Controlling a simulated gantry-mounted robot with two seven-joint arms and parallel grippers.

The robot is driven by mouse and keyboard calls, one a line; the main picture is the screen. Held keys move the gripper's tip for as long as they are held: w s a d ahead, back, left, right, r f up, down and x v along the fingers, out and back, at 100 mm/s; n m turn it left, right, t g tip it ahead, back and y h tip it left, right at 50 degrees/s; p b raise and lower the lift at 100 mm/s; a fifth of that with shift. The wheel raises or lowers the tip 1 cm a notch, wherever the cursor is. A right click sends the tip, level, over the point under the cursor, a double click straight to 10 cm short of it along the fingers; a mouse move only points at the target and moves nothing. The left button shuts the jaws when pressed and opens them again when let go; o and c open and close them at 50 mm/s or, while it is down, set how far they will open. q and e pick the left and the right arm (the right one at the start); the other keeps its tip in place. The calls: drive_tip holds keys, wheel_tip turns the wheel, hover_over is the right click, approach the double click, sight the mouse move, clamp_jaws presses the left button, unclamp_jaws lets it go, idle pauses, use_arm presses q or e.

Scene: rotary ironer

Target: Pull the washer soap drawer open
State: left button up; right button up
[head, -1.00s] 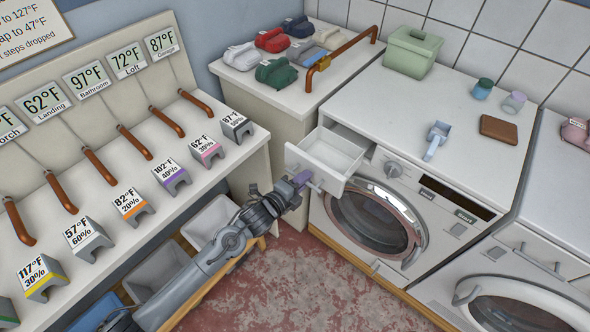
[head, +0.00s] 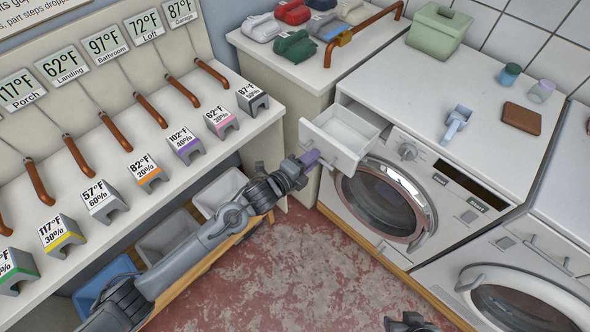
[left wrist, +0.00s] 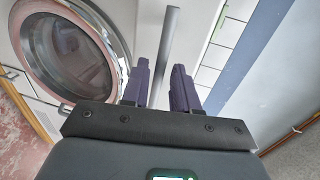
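The soap drawer (head: 338,145) sticks out from the upper left of the left washer (head: 385,190), pulled open, with its white tray showing. Its grey bar handle (head: 328,164) is on the drawer front. My left gripper (head: 312,158) is at the handle, its purple fingers pointing at the drawer front. In the left wrist view the two fingers (left wrist: 160,88) stand apart, with the grey handle bar (left wrist: 170,35) seen between them and slim gaps beside it. My right gripper (head: 410,322) shows only as a dark piece at the bottom edge.
A grey scoop (head: 456,122), a brown block (head: 521,118) and a green box (head: 438,32) lie on the machine top. A shelf (head: 205,140) with labelled blocks stands at left, bins (head: 168,245) below it. The red floor (head: 300,275) in front is clear.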

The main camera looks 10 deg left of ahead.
use_arm(q)
drive_tip(key=v, duration=0.8)
drive_tip(key=shift+s+a, duration=0.15)
drive_tip(key=shift+s, duration=0.05)
drive_tip(key=s+d+f+n+g+y, duration=0.1)
drive_tip(key=s+d+f+n, duration=0.1)
drive_tip(key=s+f+n, duration=0.65)
drive_tip(key=s+a+n+g+y, duration=0.35)
drive_tip(key=s+a+n, duration=0.25)
drive_tip(key=s, duration=0.4)
drive_tip(key=s+a+n+g+y, duration=0.3)
drive_tip(key=s+a+n+g, duration=0.2)
drive_tip(key=s+a+n, duration=0.3)
wheel_tip(320, 180, up, 20)
drive_tip(key=s+d+p, duration=0.1)
drive_tip(key=p, duration=1.9)
drive_tip(key=shift+s+d+r, duration=0.2)
drive_tip(key=shift+d, duration=0.05)
drive_tip(key=shift+m+g, duration=0.25)
